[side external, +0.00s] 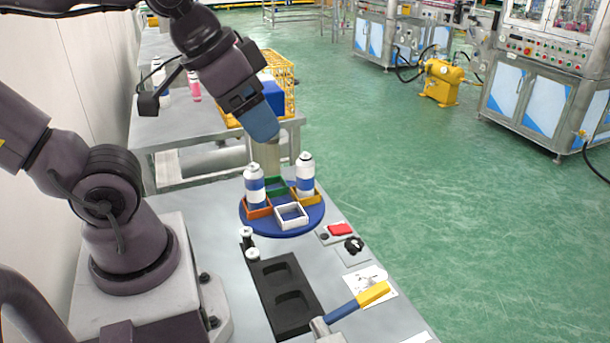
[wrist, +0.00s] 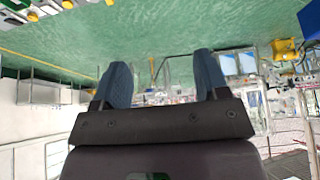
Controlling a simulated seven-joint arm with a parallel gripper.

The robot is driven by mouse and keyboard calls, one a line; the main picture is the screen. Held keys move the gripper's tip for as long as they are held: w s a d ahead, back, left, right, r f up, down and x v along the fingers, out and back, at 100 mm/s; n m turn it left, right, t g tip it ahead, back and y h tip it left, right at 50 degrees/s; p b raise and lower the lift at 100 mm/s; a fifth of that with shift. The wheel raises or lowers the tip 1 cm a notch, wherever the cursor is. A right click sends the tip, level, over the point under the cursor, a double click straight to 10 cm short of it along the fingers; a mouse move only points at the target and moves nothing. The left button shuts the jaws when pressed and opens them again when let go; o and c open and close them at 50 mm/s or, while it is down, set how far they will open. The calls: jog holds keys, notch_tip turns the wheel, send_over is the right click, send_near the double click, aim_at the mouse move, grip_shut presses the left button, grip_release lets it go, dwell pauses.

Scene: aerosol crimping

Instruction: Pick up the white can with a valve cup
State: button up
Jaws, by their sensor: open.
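Two white cans with blue bands stand upright on the round blue turntable (side external: 282,231) in the side view. The left can (side external: 254,187) is in the orange holder (side external: 258,212), and the right can (side external: 305,176) is in the yellow holder (side external: 306,199). Both have small pale tops; I cannot tell which carries a valve cup. My gripper (side external: 264,142) is above and behind the turntable, apart from both cans. In the wrist view, my gripper (wrist: 162,75) has its blue fingers wide apart with nothing between them; no can shows there.
The white holder (side external: 291,216) and green holder (side external: 275,185) on the turntable look empty. Two small white-topped pieces (side external: 253,254) stand by a black tray (side external: 286,296). A red button (side external: 340,230), a black knob (side external: 353,245) and a yellow-blue handled tool (side external: 357,303) are on the bench.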

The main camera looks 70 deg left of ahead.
jog(key=shift+o, duration=0.8)
jog(key=n+g+y, duration=0.5)
jog(key=n, duration=1.1)
send_near(306, 158)
jog(key=x, duration=1.3)
